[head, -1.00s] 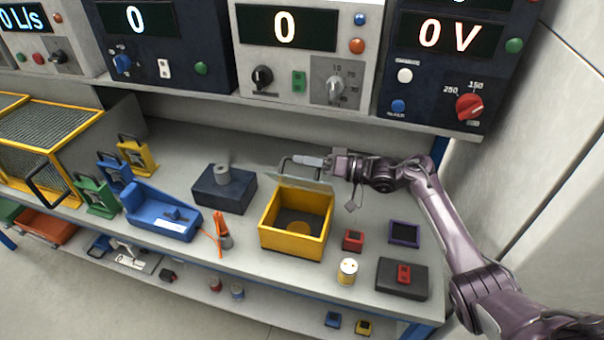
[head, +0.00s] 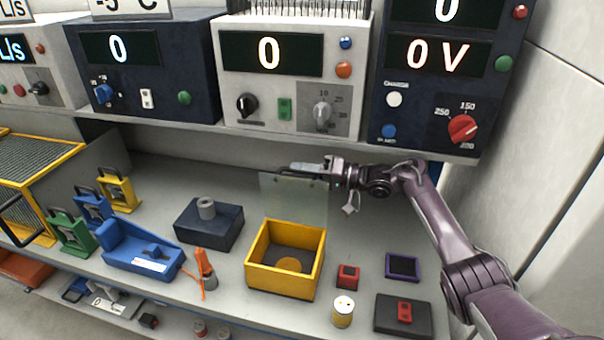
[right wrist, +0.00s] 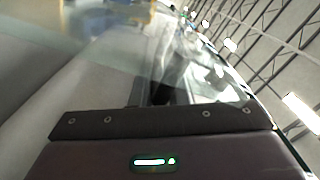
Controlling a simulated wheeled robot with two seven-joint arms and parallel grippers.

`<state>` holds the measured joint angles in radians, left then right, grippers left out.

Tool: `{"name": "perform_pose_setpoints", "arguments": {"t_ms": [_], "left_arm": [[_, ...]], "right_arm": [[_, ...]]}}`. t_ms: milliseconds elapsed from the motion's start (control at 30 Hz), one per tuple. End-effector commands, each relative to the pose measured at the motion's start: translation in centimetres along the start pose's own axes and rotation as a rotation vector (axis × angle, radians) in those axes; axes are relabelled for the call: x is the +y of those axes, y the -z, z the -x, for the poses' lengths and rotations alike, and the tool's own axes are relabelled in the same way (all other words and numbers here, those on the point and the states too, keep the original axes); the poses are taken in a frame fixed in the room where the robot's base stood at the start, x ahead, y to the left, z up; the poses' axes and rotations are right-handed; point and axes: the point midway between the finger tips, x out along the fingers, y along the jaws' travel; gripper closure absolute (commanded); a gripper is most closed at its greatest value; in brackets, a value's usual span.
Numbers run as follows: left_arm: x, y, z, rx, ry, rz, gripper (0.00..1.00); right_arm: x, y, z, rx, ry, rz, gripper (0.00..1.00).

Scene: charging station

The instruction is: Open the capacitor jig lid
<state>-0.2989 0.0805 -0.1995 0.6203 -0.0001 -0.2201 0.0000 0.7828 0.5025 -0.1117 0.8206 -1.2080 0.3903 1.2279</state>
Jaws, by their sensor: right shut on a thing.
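The capacitor jig is a yellow open-topped box (head: 262,273) on the bench, with a round tan disc on its dark floor. Its clear lid (head: 293,200) stands roughly upright at the back edge of the box. My right gripper (head: 300,169) is shut at the lid's upper edge, on its handle, behind the box. In the right wrist view the lid's clear panel (right wrist: 200,75) fills part of the picture, blurred, and the fingertips are hard to make out. My left gripper is not in view.
A dark block with a grey cylinder (head: 208,225) and a blue tray (head: 140,252) stand left of the jig. A red block (head: 348,276), a yellow-white can (head: 342,311) and a dark pad (head: 402,318) are at right. Instruments (head: 290,75) on a shelf hang above.

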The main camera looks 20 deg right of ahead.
Motion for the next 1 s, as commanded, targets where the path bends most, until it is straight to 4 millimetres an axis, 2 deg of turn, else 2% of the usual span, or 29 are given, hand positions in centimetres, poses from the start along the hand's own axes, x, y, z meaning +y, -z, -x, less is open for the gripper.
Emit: {"name": "perform_pose_setpoints", "arguments": {"t_ms": [333,367,500,1000], "left_arm": [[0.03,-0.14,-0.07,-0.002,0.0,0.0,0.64],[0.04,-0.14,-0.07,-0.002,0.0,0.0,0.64],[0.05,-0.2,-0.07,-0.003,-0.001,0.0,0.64],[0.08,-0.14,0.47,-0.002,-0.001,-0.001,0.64]], "right_arm": [[0.45,-0.36,0.05,-0.003,-0.006,-0.004,1.0],[0.46,-0.38,0.04,-0.004,-0.006,-0.004,0.83],[0.43,-0.38,0.03,-0.004,-0.006,-0.004,0.68],[-0.12,-0.25,0.0,-0.003,-0.003,-0.003,0.68]]}}
